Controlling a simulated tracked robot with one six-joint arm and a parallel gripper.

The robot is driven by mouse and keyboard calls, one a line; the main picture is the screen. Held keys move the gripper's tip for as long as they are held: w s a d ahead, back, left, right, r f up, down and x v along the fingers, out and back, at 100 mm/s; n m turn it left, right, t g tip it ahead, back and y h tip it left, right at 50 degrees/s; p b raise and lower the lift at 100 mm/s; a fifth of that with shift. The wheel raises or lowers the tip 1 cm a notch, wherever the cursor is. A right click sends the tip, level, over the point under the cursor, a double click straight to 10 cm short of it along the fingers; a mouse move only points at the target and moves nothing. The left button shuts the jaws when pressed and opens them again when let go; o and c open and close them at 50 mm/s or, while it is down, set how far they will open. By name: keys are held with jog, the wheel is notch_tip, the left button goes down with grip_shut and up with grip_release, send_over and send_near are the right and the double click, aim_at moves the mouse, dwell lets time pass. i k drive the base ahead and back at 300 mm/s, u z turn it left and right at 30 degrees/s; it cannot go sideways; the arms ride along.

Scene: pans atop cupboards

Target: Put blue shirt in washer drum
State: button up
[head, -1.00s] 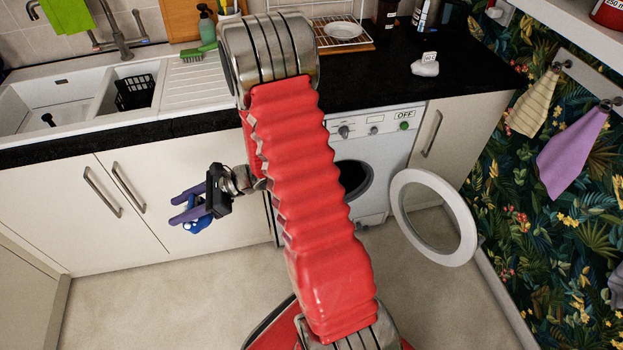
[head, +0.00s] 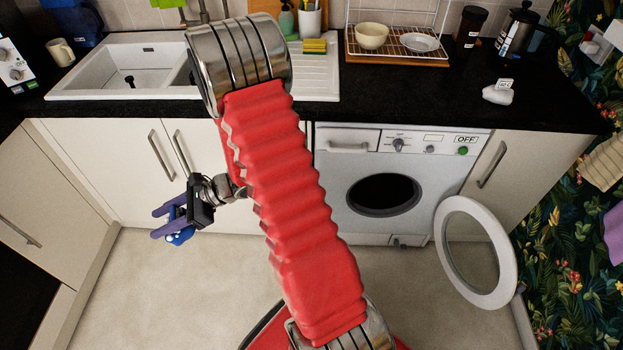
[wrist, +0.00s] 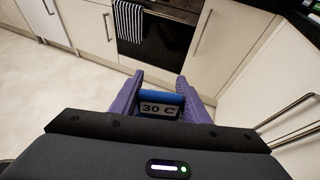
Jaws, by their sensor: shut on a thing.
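My gripper (head: 170,222) is at the left of the head view, in front of the cupboard doors and above the floor. It is shut on the blue shirt (head: 181,237), a small blue bundle between the purple fingers. In the wrist view the blue shirt (wrist: 158,98) shows between the fingertips, with a "30 C" label facing the camera. The washer (head: 400,150) stands right of my arm with its round door (head: 505,250) swung open to the right. The dark drum opening (head: 383,195) is uncovered. The gripper is well left of it.
The open door sticks out over the floor. The floor (head: 400,290) before the washer is clear.

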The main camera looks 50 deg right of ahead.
aim_at(382, 202)
jog(key=z, duration=0.75)
jog(key=i, duration=0.1)
jog(key=u, duration=1.55)
jog(key=k, duration=0.85)
jog(key=z, duration=0.65)
jog(key=k, duration=0.5)
jog(key=z, duration=0.65)
jog(key=i, duration=1.2)
jog(key=u, duration=0.2)
